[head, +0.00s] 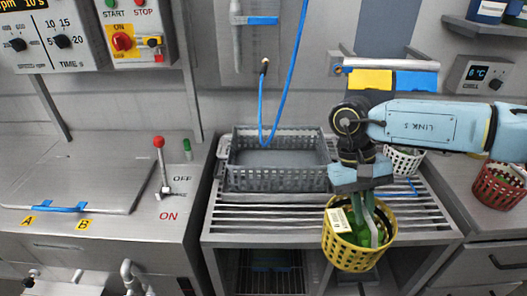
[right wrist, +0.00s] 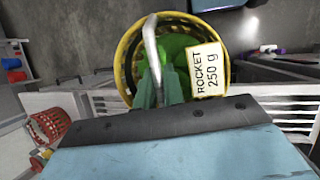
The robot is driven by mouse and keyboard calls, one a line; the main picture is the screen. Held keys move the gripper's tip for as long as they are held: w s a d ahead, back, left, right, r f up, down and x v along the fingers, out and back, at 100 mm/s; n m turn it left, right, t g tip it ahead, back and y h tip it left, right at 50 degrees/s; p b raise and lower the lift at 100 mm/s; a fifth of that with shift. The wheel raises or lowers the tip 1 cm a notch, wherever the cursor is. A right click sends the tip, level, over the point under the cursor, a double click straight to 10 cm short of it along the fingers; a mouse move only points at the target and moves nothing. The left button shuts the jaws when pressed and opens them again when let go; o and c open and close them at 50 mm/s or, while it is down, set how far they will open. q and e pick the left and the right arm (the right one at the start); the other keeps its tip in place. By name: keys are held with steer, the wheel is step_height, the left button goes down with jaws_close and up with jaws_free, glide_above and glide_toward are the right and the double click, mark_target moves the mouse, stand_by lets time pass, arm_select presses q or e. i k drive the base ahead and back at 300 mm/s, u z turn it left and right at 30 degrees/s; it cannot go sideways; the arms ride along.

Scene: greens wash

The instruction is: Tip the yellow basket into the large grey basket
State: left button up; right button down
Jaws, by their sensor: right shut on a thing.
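The yellow basket (head: 345,250) hangs upright from my right gripper (head: 368,215), near the front edge of the slatted rack. It holds green leaves and carries a white label; in the right wrist view the label (right wrist: 207,75) reads "ROCKET 250 g". My right gripper (right wrist: 160,90) is shut on the basket's handle (right wrist: 151,45). The large grey basket (head: 275,180) stands on the rack, behind and to the left of the yellow basket. Its visible inside looks empty. My left gripper is not in view.
A white basket (head: 402,160) with greens stands at the rack's right, partly behind my arm. A red basket (head: 498,186) is on the right counter. A red-knobbed lever (head: 160,165) stands on the left counter.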

mark_target(295, 170)
steer(key=u, duration=3.1)
steer(key=k, duration=0.8)
steer(key=z, duration=1.85)
steer(key=i, duration=0.5)
steer(key=u, duration=0.05)
